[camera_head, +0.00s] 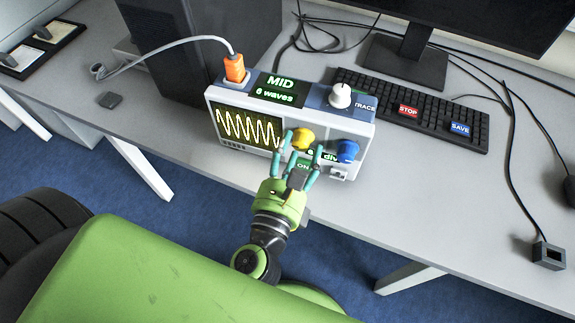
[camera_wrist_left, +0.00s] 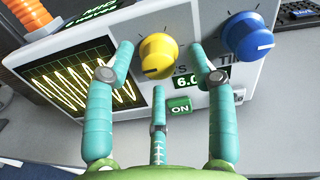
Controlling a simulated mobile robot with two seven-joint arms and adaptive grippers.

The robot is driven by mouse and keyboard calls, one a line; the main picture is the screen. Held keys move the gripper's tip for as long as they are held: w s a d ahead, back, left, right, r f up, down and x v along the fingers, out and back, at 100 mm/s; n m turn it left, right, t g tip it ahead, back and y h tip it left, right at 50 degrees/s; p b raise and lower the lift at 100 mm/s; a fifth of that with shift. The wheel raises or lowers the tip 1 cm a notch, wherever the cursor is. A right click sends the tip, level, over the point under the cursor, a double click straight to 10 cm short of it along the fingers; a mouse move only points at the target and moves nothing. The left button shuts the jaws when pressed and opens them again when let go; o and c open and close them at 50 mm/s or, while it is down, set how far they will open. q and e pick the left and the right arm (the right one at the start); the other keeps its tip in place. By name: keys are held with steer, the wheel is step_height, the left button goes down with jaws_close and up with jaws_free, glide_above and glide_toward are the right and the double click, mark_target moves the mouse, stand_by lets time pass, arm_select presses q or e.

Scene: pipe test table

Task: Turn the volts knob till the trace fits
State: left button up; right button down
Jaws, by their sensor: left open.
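The oscilloscope (camera_head: 232,108) stands on the grey table, its screen (camera_head: 246,128) showing a yellow wave trace with several cycles. Its top display reads "MID" and "6 waves" (camera_head: 277,91). The yellow knob (camera_head: 303,138) is on its front, and it also shows in the left wrist view (camera_wrist_left: 158,57) with a dark pointer mark. A blue knob (camera_wrist_left: 247,38) sits to its right. Below the yellow knob is a green display reading about 6.0 (camera_wrist_left: 187,82), partly hidden by a finger. My left gripper (camera_wrist_left: 165,75) is open, its teal fingers spread either side of the yellow knob, apparently not gripping it.
A white knob (camera_head: 341,95) marked TRACE is on top of the oscilloscope. An orange plug (camera_head: 235,68) with a grey cable stands at its top left. A keyboard (camera_head: 440,125) with STOP and SAVE keys lies behind. The table right of the oscilloscope is mostly clear.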

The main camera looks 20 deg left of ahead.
arm_select(q)
steer(key=s, duration=1.1)
steer(key=shift+d, duration=0.3)
